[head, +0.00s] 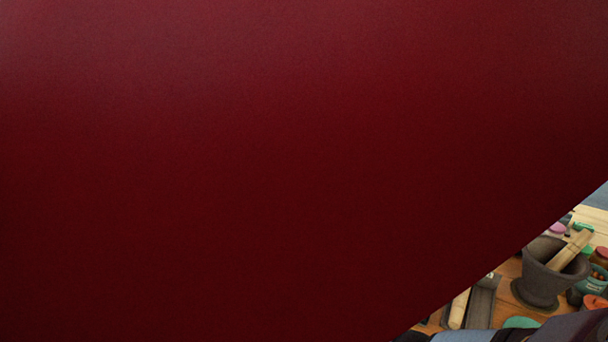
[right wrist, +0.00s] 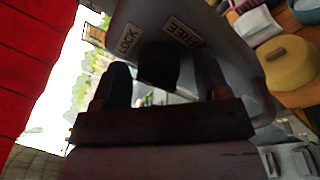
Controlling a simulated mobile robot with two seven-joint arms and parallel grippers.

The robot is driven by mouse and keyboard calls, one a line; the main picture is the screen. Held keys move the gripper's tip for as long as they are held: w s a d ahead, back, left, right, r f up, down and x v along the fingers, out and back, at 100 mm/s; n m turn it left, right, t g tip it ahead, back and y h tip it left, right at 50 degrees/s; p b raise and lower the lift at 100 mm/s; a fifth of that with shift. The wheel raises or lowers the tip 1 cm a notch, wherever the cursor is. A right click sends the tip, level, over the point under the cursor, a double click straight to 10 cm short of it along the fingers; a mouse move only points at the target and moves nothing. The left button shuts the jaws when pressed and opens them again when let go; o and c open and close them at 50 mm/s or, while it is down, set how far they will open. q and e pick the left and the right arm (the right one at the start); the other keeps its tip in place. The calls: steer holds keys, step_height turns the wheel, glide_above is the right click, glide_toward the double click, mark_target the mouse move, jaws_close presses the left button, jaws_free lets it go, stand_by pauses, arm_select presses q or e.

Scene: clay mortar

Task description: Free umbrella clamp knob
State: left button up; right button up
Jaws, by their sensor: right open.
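A dark red surface, likely the umbrella canopy (head: 270,150), fills most of the head view and hides what is behind it. Red fabric also shows at the left of the right wrist view (right wrist: 30,60). In the right wrist view a grey clamp plate (right wrist: 225,35) carries a LOCK label (right wrist: 128,39) and a FREE label (right wrist: 183,33). A dark knob (right wrist: 158,62) sits below and between the labels. My right gripper (right wrist: 163,78) is open, with a finger on each side of the knob; contact cannot be told. My left gripper is not in view.
In the head view's lower right corner, a dark mortar (head: 545,275) with a wooden pestle (head: 570,250) stands on a wooden table (head: 508,270) among several small jars. The right wrist view shows a yellow lidded pot (right wrist: 290,63) at the right.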

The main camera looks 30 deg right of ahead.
steer(key=c, duration=0.9)
steer(key=shift+c, duration=0.2)
